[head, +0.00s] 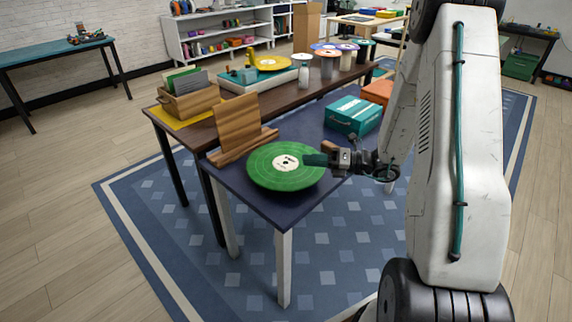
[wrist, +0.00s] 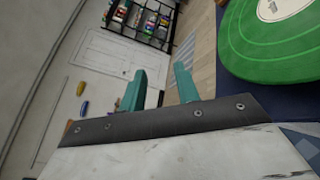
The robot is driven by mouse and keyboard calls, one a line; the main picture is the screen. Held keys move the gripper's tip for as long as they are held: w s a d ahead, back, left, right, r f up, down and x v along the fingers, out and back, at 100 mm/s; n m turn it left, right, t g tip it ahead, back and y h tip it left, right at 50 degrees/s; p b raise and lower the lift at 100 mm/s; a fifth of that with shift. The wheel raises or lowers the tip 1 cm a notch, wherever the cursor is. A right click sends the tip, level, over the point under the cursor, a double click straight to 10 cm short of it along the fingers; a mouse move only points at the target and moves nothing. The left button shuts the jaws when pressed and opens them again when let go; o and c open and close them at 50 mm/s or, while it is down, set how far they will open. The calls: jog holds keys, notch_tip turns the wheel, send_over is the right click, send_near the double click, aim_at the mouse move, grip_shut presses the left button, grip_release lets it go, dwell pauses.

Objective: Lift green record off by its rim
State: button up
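The green record (head: 262,174) lies flat near the front left end of the dark blue table, with a white label at its centre. My gripper (head: 316,160) is at the record's right side in the head view, its teal fingertips overlapping the record's edge in the picture. In the wrist view my gripper (wrist: 160,82) has its two teal fingers apart with nothing between them. The record (wrist: 268,48) shows at the upper right there, beside the fingers. Whether a finger touches the record cannot be told.
A wooden stand (head: 238,128) stands just behind the record. A teal box (head: 353,117) and an orange box (head: 378,92) sit further back on the blue table (head: 276,208).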

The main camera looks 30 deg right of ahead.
jog(key=d+f+m+t+h, duration=0.75)
jog(key=d+f+m, duration=0.45)
jog(key=f+m, duration=0.3)
jog(key=shift+n+g, duration=0.35)
jog(key=shift+n, duration=0.15)
jog(key=x, duration=0.7)
jog(key=shift+f, duration=0.35)
jog(key=shift+s, duration=0.1)
grip_shut()
